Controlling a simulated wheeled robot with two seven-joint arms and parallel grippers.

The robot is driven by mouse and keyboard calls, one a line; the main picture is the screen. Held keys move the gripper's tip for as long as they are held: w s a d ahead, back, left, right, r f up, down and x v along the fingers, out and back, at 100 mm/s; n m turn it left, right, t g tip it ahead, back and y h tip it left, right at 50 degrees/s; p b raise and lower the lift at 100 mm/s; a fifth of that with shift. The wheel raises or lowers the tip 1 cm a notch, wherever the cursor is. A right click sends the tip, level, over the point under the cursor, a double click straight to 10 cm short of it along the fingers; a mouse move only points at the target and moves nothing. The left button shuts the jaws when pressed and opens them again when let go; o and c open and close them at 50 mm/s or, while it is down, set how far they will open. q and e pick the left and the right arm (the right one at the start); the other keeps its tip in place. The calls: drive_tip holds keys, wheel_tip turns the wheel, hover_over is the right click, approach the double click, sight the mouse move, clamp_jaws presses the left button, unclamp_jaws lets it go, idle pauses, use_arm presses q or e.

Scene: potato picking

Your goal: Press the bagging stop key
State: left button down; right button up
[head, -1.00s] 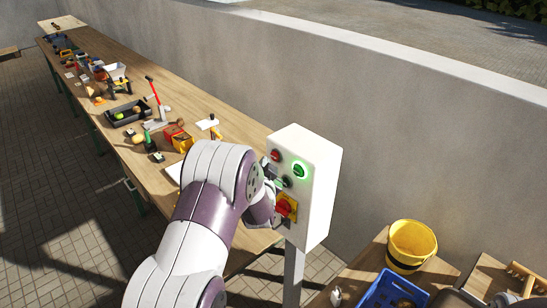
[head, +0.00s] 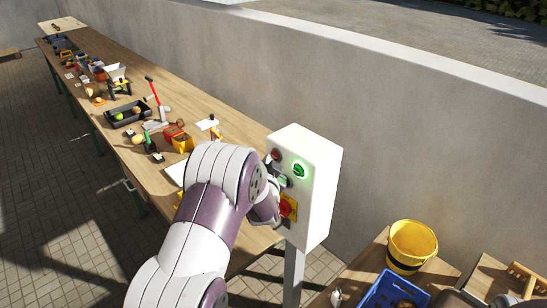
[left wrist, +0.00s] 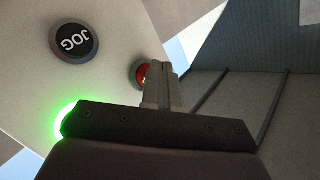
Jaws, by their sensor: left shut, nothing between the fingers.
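A white control box (head: 318,192) stands on a post at the table's near end. Its front has a red button (head: 275,154) at the upper left, a lit green button (head: 299,170), and a red rotary switch (head: 288,207) on a yellow plate. My left gripper (left wrist: 158,72) is shut and empty. In the left wrist view its fingertips overlap the red button (left wrist: 143,75) and partly hide it; I cannot tell whether they touch. The black JOG button (left wrist: 74,42) and a green glow (left wrist: 65,123) show to the left. My arm hides much of the gripper in the head view.
A long wooden table (head: 150,182) with tools and small bins runs away to the upper left. A yellow bucket (head: 411,247) and a blue crate (head: 372,296) stand at the lower right. A concrete wall (head: 400,150) rises behind the box.

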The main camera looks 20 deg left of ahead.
use_arm(q)
drive_tip(key=shift+w, duration=0.15)
idle(0.5)
drive_tip(key=shift+s+a, duration=0.25)
drive_tip(key=shift+s, duration=0.55)
drive_tip(key=s, duration=0.1)
drive_tip(key=s+a, duration=0.1)
drive_tip(key=s, duration=0.1)
drive_tip(key=s+a+b, duration=0.1)
drive_tip(key=shift+s, duration=0.3)
idle(0.4)
